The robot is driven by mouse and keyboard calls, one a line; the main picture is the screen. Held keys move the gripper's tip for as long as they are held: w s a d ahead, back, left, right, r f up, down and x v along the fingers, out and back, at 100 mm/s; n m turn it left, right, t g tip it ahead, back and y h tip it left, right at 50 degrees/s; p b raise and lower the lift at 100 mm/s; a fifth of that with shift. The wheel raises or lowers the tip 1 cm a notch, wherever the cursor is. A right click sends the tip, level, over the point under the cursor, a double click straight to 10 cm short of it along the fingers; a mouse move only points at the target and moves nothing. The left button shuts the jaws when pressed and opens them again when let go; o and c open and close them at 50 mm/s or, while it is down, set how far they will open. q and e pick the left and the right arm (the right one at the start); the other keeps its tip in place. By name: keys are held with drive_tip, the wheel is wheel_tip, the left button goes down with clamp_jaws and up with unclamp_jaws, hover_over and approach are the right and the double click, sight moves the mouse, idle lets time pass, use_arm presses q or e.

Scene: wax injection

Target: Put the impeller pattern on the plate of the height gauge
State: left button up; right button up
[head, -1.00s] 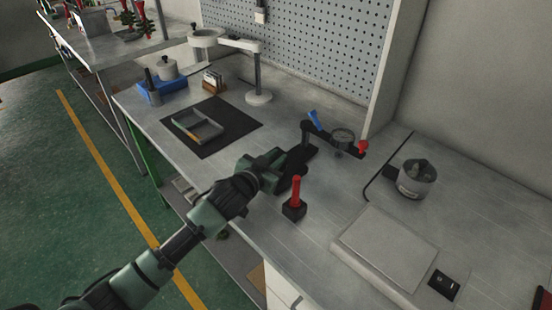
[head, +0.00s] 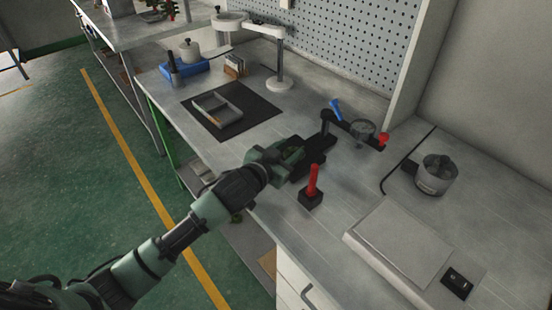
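The height gauge (head: 362,130) stands on the bench in the middle right of the head view, with a round dial on a dark arm, a blue lever and a red knob. My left gripper (head: 308,164) reaches in from the left, low over the bench, at the near left side of the gauge. It hides the gauge's foot and plate. Its dark fingers blend with the dark base, so I cannot tell whether they are open or shut. I cannot make out the impeller pattern. My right gripper is not in view.
A red rod in a black block (head: 311,197) stands close beside my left gripper. A grey tray on a black mat (head: 262,113) lies to the left. A flat light plate (head: 405,240) and a metal pot (head: 435,177) are to the right. A magnifier lamp (head: 279,60) stands behind.

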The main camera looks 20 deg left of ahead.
use_arm(q)
drive_tip(key=v, duration=0.8)
drive_tip(key=shift+s, duration=0.2)
idle(0.8)
